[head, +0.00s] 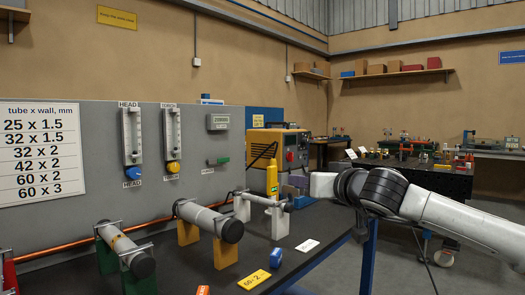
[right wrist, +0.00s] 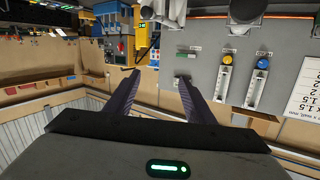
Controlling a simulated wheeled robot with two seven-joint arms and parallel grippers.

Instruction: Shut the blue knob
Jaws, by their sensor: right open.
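The blue knob (head: 132,172) is at the foot of the left flowmeter (head: 131,135), labelled HEAD, on the grey upright panel. In the right wrist view, which is upside down, the blue knob (right wrist: 262,63) is right of the fingers, beside the yellow knob (right wrist: 228,58). My right gripper (head: 292,187) is to the right of the panel's knobs in the head view, well apart from the blue knob. Its two dark fingers (right wrist: 159,78) are spread with nothing between them. My left gripper is not in view.
A second flowmeter has a yellow knob (head: 173,167). A green-handled valve (head: 218,161) sits right of it. A yellow upright tool (head: 272,178) and orange-yellow machine (head: 280,147) are near my right gripper.

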